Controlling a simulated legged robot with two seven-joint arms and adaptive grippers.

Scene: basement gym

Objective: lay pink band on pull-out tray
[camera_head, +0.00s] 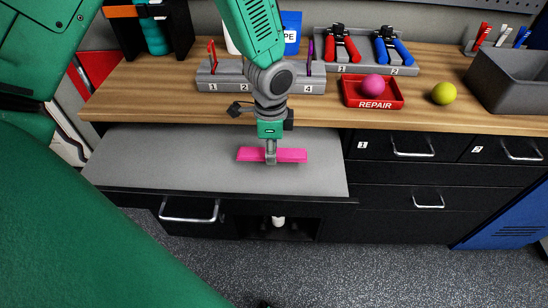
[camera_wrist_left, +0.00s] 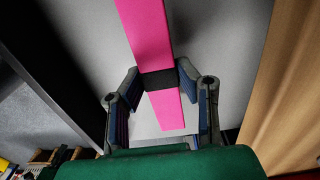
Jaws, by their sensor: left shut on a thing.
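The pink band (camera_head: 292,155) is a flat bright strip lying crosswise in my left gripper (camera_head: 271,158). The gripper points down and its fingers are shut on the band's middle. In the left wrist view the band (camera_wrist_left: 147,28) runs out on both sides of the closed fingertips (camera_wrist_left: 158,80). The pull-out tray (camera_head: 150,160) is a grey panel drawn out below the wooden counter, and it is bare. The band is over the tray's right half; whether it touches the surface is hard to tell.
The wooden counter (camera_head: 430,115) overhangs the tray's back edge. On it stand a grey numbered rack (camera_head: 262,85), a red REPAIR tray (camera_head: 372,104) with a pink ball, a yellow ball (camera_head: 443,93) and a grey bin (camera_head: 510,82). Tray left side is free.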

